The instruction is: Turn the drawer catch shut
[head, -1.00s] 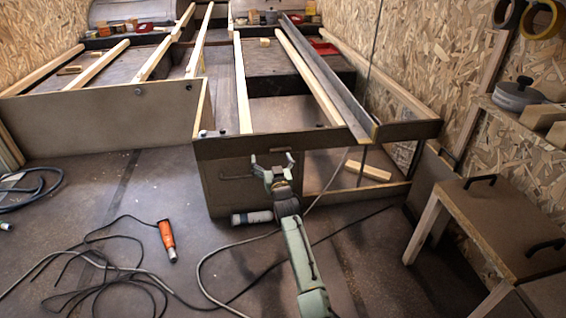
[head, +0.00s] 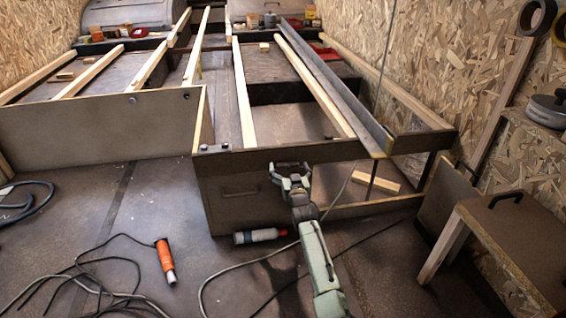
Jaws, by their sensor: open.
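The drawer front (head: 235,212) is a brown panel under the left end of the front rail (head: 330,151) of the bed frame. It has a dark bar handle (head: 240,192) and looks closed. My gripper (head: 291,167) is open and empty. It is in front of the rail's lower edge and the drawer's upper right corner, right of the handle. I cannot tell whether it touches anything. No catch is clearly visible; the gripper covers part of that corner. Small dark knobs (head: 205,147) sit on the rail's left end, too small to identify.
A grey and red cylinder (head: 259,236) lies on the floor below the drawer. An orange tool (head: 165,261) and loose black cable (head: 85,285) lie at the left. A brown bench (head: 515,230) stands at the right. An open bay with a wood block (head: 375,182) lies right of the drawer.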

